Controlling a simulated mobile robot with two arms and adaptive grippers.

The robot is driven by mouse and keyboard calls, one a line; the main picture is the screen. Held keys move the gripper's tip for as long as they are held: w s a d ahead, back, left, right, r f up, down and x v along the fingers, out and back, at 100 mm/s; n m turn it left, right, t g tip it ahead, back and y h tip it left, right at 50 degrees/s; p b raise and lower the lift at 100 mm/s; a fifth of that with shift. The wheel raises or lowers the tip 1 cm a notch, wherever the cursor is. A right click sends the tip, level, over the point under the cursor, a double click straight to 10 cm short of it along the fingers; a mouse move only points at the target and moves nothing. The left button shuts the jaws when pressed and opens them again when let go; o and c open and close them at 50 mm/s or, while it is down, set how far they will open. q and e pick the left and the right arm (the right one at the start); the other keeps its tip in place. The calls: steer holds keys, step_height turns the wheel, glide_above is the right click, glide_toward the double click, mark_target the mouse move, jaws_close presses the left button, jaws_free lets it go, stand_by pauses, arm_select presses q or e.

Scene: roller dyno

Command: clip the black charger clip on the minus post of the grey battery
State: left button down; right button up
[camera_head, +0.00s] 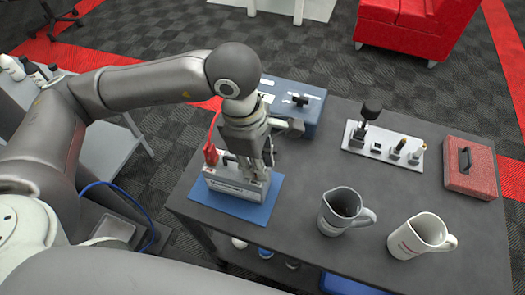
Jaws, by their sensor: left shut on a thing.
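The grey battery (236,188) stands on a blue mat (262,207) at the left of the dark table. A red clip (210,154) sits at the battery's left end, with a red lead rising from it. My left gripper (262,165) points down over the battery's right end and is shut. What it holds is mostly hidden by the fingers; it seems to be the black charger clip. The minus post is hidden behind the gripper, so I cannot tell whether the clip touches it. The blue charger box (305,118) stands behind. My right gripper is not in view.
A grey mug (338,213) and a white mug (415,238) stand at the front right. A white rack with several small tools (362,150) and a red case (470,168) lie farther back. The table's middle is clear.

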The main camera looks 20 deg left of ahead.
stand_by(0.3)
arm_select(q)
steer(key=c, duration=1.2)
jaws_free()
steer(key=shift+c, duration=0.2)
steer(key=shift+r, duration=0.1)
step_height(320, 180, up, 12)
steer(key=a, duration=0.1)
steer(key=shift+a, duration=0.3)
steer(key=shift+w, duration=0.15)
